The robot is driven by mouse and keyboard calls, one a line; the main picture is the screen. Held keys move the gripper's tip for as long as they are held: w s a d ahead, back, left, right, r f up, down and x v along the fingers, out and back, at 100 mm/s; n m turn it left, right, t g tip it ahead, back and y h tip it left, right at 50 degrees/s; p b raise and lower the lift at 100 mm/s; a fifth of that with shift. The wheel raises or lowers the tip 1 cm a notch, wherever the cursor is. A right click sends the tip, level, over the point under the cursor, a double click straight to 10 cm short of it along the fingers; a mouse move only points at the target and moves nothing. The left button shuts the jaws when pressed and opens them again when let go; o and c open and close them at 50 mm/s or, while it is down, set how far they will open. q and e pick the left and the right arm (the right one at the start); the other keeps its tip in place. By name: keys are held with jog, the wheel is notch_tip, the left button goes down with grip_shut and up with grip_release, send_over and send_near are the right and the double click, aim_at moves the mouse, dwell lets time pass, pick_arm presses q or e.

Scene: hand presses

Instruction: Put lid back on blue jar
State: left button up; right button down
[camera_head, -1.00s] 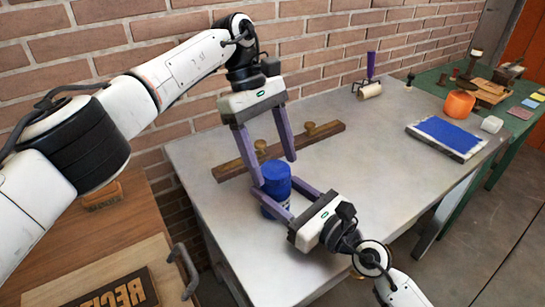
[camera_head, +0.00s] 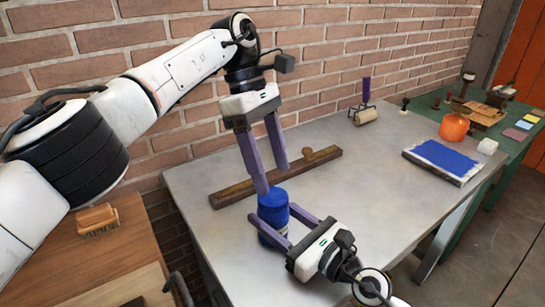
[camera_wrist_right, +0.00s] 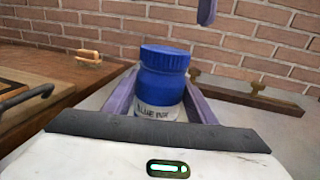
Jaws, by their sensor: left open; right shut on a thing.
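The blue jar (camera_head: 271,236) stands upright on the grey metal table. A ribbed blue lid (camera_head: 273,196) sits on its top; in the right wrist view the lid (camera_wrist_right: 165,57) looks level on the jar (camera_wrist_right: 158,92), whose label is partly visible. My right gripper (camera_head: 272,212) is shut on the jar, one finger on each side of its body. My left gripper (camera_head: 271,180) is open and empty, fingers pointing down, just above and behind the lid. One of its fingertips overlaps the lid's edge in the head view, so contact cannot be told.
A wooden bar with knobs (camera_head: 228,194) lies behind the jar near the brick wall. A roller (camera_head: 366,115), a blue pad (camera_head: 440,160) and an orange pot (camera_head: 454,127) are further right. The table's middle is clear. A wooden bench (camera_head: 140,233) stands at left.

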pick_arm(q)
jog(key=n, duration=0.4)
jog(key=shift+r, duration=0.25)
jog(key=n, duration=0.4)
jog(key=n+t+y, duration=0.1)
jog(key=n, duration=0.1)
jog(key=shift+d+r, duration=0.1)
jog(key=shift+r, duration=0.15)
jog(key=n, duration=0.4)
jog(key=shift+r, duration=0.2)
jog(key=n, duration=0.4)
jog(key=shift+r+t+y, duration=0.15)
jog(key=shift+t+y, duration=0.15)
jog(key=shift+y, duration=0.1)
jog(key=n, duration=0.3)
jog(key=shift+s+d+r+n, duration=0.1)
jog(key=shift+r+n, duration=0.05)
jog(key=shift+n, duration=0.25)
jog(key=n, duration=0.4)
jog(key=shift+r+t+y, duration=0.15)
jog(key=shift+t+y, duration=0.15)
jog(key=n, duration=0.3)
jog(key=shift+s+r+n+t, duration=0.1)
jog(key=shift+n+t, duration=0.2)
jog(key=shift+n, duration=0.1)
jog(key=n, duration=0.4)
jog(key=shift+r+y, duration=0.15)
jog(key=shift+y, duration=0.15)
